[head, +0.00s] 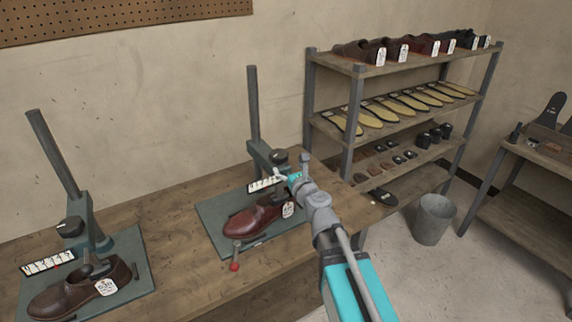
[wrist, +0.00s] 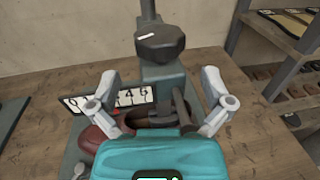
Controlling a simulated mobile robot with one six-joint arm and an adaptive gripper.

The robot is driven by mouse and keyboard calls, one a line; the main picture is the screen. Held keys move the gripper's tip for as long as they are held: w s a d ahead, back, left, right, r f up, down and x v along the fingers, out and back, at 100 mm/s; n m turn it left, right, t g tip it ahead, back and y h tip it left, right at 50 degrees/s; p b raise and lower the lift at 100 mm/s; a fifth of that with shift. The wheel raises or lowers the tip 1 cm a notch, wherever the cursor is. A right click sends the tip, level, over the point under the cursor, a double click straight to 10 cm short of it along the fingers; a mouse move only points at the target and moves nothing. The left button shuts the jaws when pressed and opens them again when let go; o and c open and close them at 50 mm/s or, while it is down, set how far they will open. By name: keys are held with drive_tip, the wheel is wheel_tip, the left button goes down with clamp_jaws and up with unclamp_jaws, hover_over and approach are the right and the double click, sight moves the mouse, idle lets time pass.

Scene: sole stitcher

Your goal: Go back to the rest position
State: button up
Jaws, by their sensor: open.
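My gripper (head: 284,177) is above the work table at the right-hand stitching stand (head: 262,153). In the wrist view its two grey fingers (wrist: 157,110) are spread wide with nothing gripped between them. Beyond them are the stand's dark knob (wrist: 160,43) and a white number strip (wrist: 122,98), partly covered by the left finger. A red-brown shoe (head: 250,221) with a white tag sits on the stand's green base, below my gripper. In the wrist view, my gripper's teal body hides much of this shoe (wrist: 92,138).
A second stand (head: 72,228) with a brown shoe (head: 80,290) is at the left. A small red-knobbed lever (head: 234,267) is at the table's front. A shelf rack (head: 357,69) with shoes and soles stands behind right, near a grey bin (head: 434,221) and a side table (head: 508,190).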

idle(0.4)
drive_tip(key=n, duration=0.2)
drive_tip(key=s+n+g+y, duration=0.1)
drive_tip(key=n, duration=0.1)
drive_tip(key=shift+a+f+p, duration=0.15)
drive_tip(key=shift+a+p, duration=0.05)
drive_tip(key=shift+p, duration=0.1)
drive_tip(key=s+d+f+n+g+h+p, duration=0.1)
drive_tip(key=s+d+f+n+g, duration=0.3)
drive_tip(key=n, duration=0.5)
drive_tip(key=s+d+f+n+g+h+p, duration=0.15)
drive_tip(key=s+f+n+g, duration=0.35)
drive_tip(key=n, duration=0.5)
drive_tip(key=s+d+f+n+g+h+p, duration=0.1)
drive_tip(key=s+d+f+n+g+h, duration=0.1)
drive_tip(key=d, duration=0.5)
drive_tip(key=s+d+f+n+g+h, duration=0.2)
drive_tip(key=s+d+n+g+h, duration=0.2)
drive_tip(key=s+d+n, duration=0.2)
drive_tip(key=shift+s+d+f+p, duration=0.2)
drive_tip(key=shift+s+d+p, duration=0.2)
drive_tip(key=shift+d, duration=0.35)
